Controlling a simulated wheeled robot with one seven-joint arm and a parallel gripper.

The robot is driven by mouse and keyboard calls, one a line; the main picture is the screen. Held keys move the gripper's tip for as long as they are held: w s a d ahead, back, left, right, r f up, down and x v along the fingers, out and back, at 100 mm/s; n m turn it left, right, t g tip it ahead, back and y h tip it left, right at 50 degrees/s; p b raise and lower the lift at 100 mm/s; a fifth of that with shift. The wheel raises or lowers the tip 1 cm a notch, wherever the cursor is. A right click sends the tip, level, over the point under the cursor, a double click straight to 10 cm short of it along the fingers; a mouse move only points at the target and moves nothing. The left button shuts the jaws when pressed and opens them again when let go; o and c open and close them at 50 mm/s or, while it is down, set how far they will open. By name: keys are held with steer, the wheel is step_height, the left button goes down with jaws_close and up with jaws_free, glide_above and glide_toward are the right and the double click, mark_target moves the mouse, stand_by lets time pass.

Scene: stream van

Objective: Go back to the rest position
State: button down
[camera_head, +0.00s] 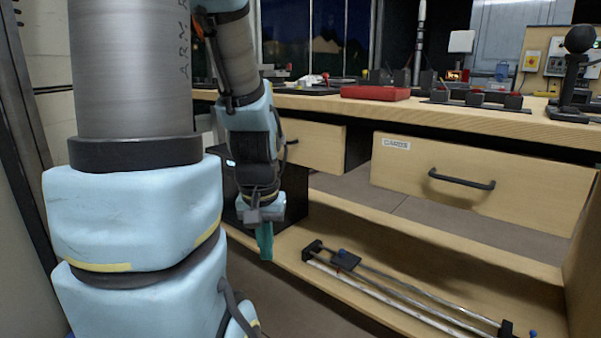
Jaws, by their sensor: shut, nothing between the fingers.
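My arm fills the left side of the head view, with its forearm hanging down in front of the wooden desk. My gripper (264,240) is at the lower end of the arm, pointing down, with greenish fingers. It is shut and holds nothing. It hangs in front of the desk's lower shelf, beside a black box (293,206), and looks apart from the shelf. The fingertips are small in the picture.
The desk (440,108) has a drawer labelled cards (475,180) and another drawer (318,142) behind my forearm. A slider rail (400,290) lies on the lower shelf (420,240). A red case (375,92) and a joystick (575,75) stand on the desktop.

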step_height(320, 180, up, 31)
steer(key=p, duration=2.9)
